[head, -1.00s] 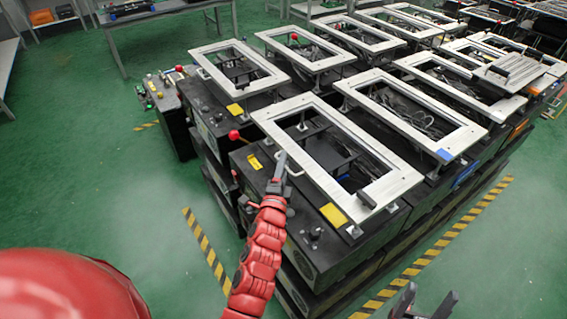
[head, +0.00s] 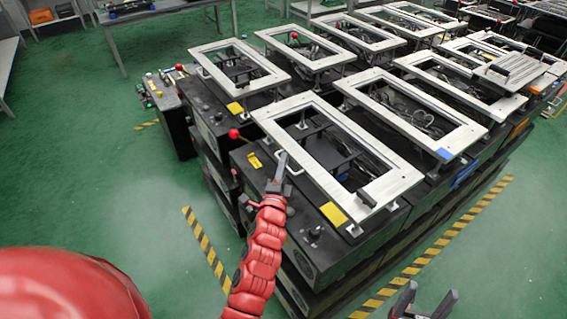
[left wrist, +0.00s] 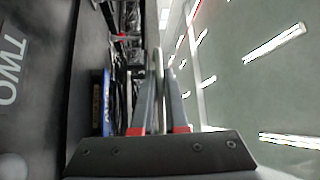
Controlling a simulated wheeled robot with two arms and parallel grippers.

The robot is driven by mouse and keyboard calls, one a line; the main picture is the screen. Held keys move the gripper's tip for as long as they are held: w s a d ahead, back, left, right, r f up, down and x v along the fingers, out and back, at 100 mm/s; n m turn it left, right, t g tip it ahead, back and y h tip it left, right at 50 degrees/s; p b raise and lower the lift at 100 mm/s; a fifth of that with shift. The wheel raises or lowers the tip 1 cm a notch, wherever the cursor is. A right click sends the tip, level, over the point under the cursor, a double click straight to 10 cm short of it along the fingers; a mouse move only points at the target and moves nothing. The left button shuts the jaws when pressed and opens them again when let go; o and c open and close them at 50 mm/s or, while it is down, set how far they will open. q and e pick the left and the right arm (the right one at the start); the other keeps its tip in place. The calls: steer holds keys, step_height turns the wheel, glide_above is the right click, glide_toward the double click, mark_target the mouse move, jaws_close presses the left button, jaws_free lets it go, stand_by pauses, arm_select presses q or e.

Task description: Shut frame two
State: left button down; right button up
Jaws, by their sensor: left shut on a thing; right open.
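The nearest white rectangular frame (head: 393,187) sits raised and roughly level above its black cabinet on short supports. A pale handle (head: 293,171) sticks out from its left long edge. My left gripper (head: 283,160) is at this handle and shut on it. In the left wrist view, the handle (left wrist: 157,70) stands between the two fingers (left wrist: 163,85). The word TWO (left wrist: 13,72) shows on a dark surface at the left there. My right gripper (head: 426,300) is open and empty at the bottom edge, apart from the fixtures.
A red ball knob (head: 234,134) stands left of the frame, by a neighbouring cabinet. More white frames (head: 240,92) on cabinets stand behind and to the right. Yellow-black floor tape (head: 208,249) runs around the block. The green floor (head: 140,215) at left is clear.

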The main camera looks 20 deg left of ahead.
stand_by(0.8)
arm_select(q)
step_height(320, 180, up, 2)
steer(key=p, duration=0.2)
steer(key=shift+r+m+g+p, duration=0.15)
steer(key=shift+m+g+p, duration=0.15)
steer(key=c, duration=0.9)
jaws_free()
steer(key=shift+c, duration=0.2)
steer(key=s+d+f+b, duration=0.1)
steer(key=s+b, duration=0.3)
steer(key=s, duration=1.3)
steer(key=shift+d+f, duration=0.4)
steer(key=shift+d, duration=0.2)
